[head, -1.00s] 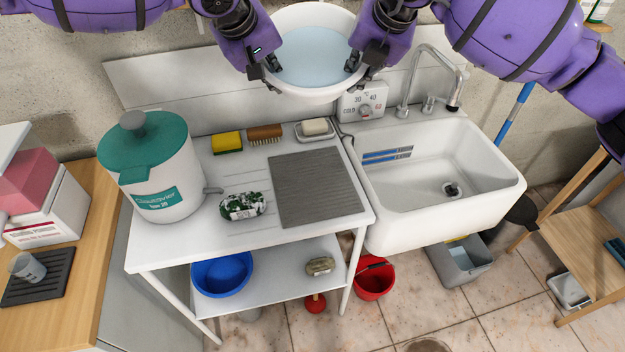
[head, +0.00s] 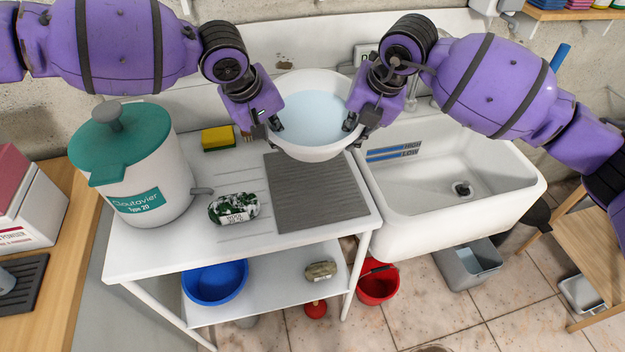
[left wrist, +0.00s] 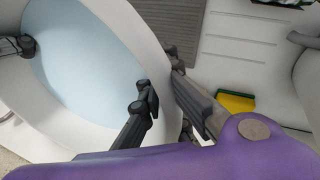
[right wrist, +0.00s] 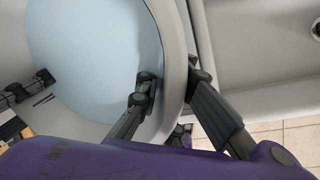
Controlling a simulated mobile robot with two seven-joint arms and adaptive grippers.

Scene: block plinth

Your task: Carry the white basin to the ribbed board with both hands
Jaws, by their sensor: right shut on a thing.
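The white basin (head: 318,152), with pale blue water-like contents, hangs between my grippers at the back of the counter. In the head view it overlaps the far edge of the grey ribbed board (head: 318,200), which lies flat and bare. My left gripper (head: 268,122) straddles the basin's left rim, one finger inside and one outside, as the left wrist view (left wrist: 165,88) shows. My right gripper (head: 356,122) is shut on the right rim the same way, also in the right wrist view (right wrist: 172,85). The basin looks about level; its underside is hidden.
A teal-lidded white canister (head: 150,180) and a green-white patterned packet (head: 234,208) stand left of the board. A yellow sponge (head: 218,138) lies behind. The sink (head: 450,175) is at the right. Boxes (head: 30,205) stand far left.

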